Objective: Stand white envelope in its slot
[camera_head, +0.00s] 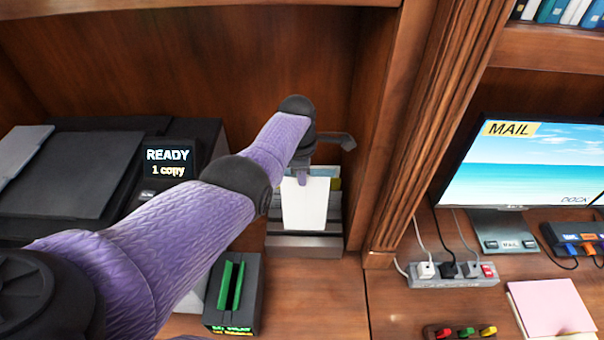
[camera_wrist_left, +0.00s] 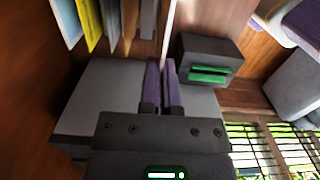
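The white envelope (camera_head: 305,208) hangs upright below my left gripper (camera_head: 303,176) in the head view. It overlaps the grey stepped organizer (camera_head: 304,251), which stands against the right side of the bookcase bay. I cannot tell whether the envelope's lower edge is inside a slot or just above or in front of it. In the left wrist view, the purple fingers of my left gripper (camera_wrist_left: 161,82) are close together, with the envelope (camera_wrist_left: 169,28) edge-on between them as a thin white strip. Other blue and yellow envelopes (camera_wrist_left: 92,22) stand in the organizer. My right gripper is out of view.
A dark box with a green slot (camera_head: 232,293) stands front-left of the organizer. A black copier (camera_head: 75,170) with a READY screen fills the left. The wooden upright (camera_head: 415,130) is close on the right. Beyond it are a power strip (camera_head: 455,274) and monitor (camera_head: 530,170).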

